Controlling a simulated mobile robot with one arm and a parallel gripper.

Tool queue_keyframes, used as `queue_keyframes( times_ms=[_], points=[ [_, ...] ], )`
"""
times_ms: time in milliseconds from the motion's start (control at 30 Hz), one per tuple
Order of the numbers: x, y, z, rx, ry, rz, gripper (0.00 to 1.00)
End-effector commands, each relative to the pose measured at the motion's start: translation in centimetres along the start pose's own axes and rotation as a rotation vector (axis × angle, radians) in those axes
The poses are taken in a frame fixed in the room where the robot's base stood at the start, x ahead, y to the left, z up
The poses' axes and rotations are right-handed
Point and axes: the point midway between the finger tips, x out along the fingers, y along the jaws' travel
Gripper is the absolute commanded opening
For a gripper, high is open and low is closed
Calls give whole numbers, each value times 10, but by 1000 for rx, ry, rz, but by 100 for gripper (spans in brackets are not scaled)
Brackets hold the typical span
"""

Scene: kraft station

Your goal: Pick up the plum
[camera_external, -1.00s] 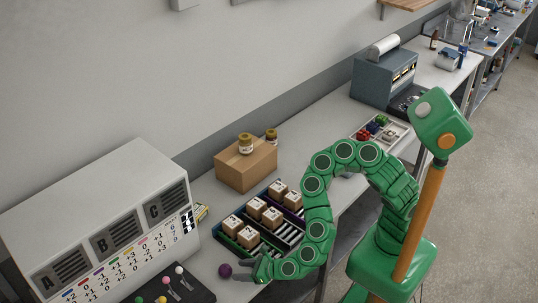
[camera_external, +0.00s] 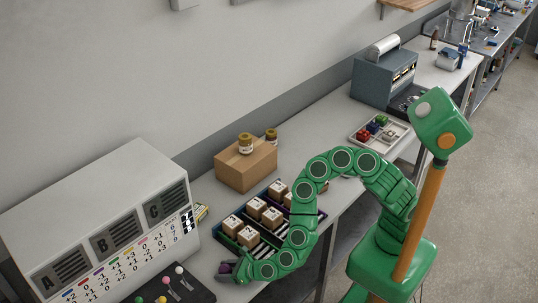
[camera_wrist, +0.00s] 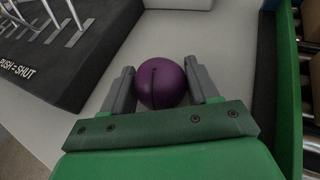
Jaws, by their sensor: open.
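The plum (camera_wrist: 160,82) is a round purple ball with a dark groove. It lies on the pale bench top, and in the wrist view it sits between the two grey fingers of my gripper (camera_wrist: 161,88). The fingers are open, one on each side of the plum; I cannot tell whether either touches it. In the external view my gripper (camera_external: 230,270) is low over the front of the bench, and the plum (camera_external: 225,267) shows partly, the rest hidden by the fingers.
A dark lever panel (camera_wrist: 70,50) marked "PUSH = SHUT" lies left of the plum. A green-edged rack with rollers and small boxes (camera_external: 233,224) stands close on the right. A large grey cabinet (camera_external: 80,200) stands behind the lever panel. Bare bench shows beyond the plum.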

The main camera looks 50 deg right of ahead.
Motion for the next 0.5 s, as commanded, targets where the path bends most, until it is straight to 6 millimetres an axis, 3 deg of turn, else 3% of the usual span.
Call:
queue_keyframes(
  times_ms=[167, 400, 500],
  points=[
    [0, 0, 0, 0, 1, 0, 59],
    [0, 0, 0, -1, 1, 0, 24],
    [0, 0, -1, -1, 1, 1, 23]
  ],
)
